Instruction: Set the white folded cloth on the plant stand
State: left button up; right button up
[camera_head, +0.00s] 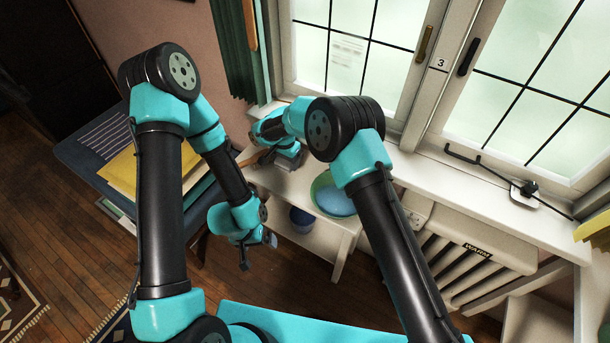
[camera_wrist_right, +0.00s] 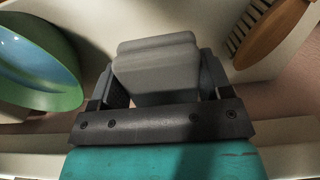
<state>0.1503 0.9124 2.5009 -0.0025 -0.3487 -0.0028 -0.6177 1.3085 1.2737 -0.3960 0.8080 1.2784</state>
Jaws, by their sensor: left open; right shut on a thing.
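The white folded cloth (camera_wrist_right: 155,62) looks grey in shadow and sits between the fingers of my right gripper (camera_wrist_right: 160,88), which is shut on it. In the head view the right gripper (camera_head: 282,150) is at the back of a low white stand (camera_head: 285,183), apparently the plant stand, and the cloth (camera_head: 290,160) is partly hidden by the gripper. I cannot tell whether the cloth touches the top. My left gripper (camera_head: 258,249) is open and empty, lower and in front of the stand's left side.
A green bowl, blue inside (camera_head: 334,195), stands on the right of the top; it also shows in the wrist view (camera_wrist_right: 40,60). A wooden brush (camera_wrist_right: 272,35) lies on the other side. A blue pot (camera_head: 302,219) is below. The window sill and radiator (camera_head: 470,255) are close by.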

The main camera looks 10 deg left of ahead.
aim_at(287, 179)
jog(key=shift+f, duration=2)
jog(key=shift+f, duration=2)
jog(key=shift+f, duration=0.1)
jog(key=o, duration=1)
